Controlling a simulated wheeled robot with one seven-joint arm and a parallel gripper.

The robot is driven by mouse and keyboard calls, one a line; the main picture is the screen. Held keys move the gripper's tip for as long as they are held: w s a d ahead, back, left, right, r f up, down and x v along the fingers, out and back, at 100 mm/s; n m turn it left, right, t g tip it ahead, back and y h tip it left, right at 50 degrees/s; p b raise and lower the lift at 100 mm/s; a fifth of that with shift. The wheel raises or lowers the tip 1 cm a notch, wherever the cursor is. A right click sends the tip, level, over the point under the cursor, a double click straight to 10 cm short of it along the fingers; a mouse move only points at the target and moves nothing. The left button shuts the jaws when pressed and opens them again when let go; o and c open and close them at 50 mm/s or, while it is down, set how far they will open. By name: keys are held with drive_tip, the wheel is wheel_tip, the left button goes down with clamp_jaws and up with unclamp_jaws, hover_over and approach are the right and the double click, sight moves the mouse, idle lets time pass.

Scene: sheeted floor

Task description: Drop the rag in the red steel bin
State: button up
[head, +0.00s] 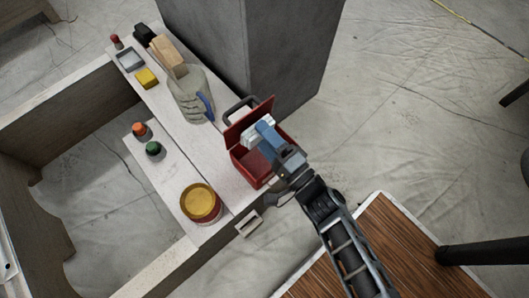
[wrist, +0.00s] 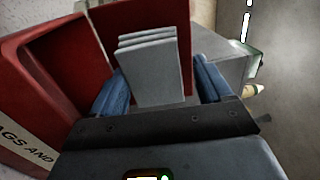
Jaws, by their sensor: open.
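The red steel bin (head: 249,166) stands at the edge of the pale bench, its lid (head: 247,121) raised. In the wrist view the bin (wrist: 50,75) is at left, with part of a label reading "GS AND". My gripper (head: 262,128) is over the bin. A pale grey folded cloth, apparently the rag (head: 256,134), is at its fingertips. In the wrist view the rag (wrist: 152,72) lies between the blue fingers (wrist: 160,88), in front of a red panel. The fingers are open, with a small gap at the right. Whether the rag touches anything below is hidden.
On the bench are a clear container (head: 186,100) with a blue-handled item, a yellow-topped can (head: 201,203), an orange-capped item (head: 139,129) and a green-capped item (head: 154,149). A grey pillar (head: 255,50) rises behind the bin.

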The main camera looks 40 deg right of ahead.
drive_tip(key=s+f, duration=0.1)
drive_tip(key=s, duration=0.7)
drive_tip(key=shift+f+p, duration=0.35)
drive_tip(key=shift+p, duration=0.1)
drive_tip(key=s+a+r+n+g+y+p, duration=0.1)
drive_tip(key=s+a+r+n+g+p, duration=0.25)
drive_tip(key=s+r+p, duration=0.2)
drive_tip(key=s+a+r+n+g+y+p, duration=0.1)
drive_tip(key=s+a+r+n+g+p, duration=0.25)
drive_tip(key=s+p, duration=0.3)
drive_tip(key=s+d+r+n+g+h+p, duration=0.1)
drive_tip(key=s+d+r+n+p, duration=0.2)
drive_tip(key=r, duration=0.5)
drive_tip(key=s+d+r+n+h+p, duration=0.1)
drive_tip(key=s+d+r+h+p, duration=0.1)
drive_tip(key=r+p, duration=0.45)
wheel_tip(320, 180, up, 24)
drive_tip(key=w+d+n+t+y+p, duration=0.1)
drive_tip(key=d+n+t+p, duration=0.1)
drive_tip(key=n+p, duration=0.3)
drive_tip(key=shift+f+n+t, duration=0.2)
drive_tip(key=shift+n+t, duration=0.5)
drive_tip(key=shift+n, duration=0.2)
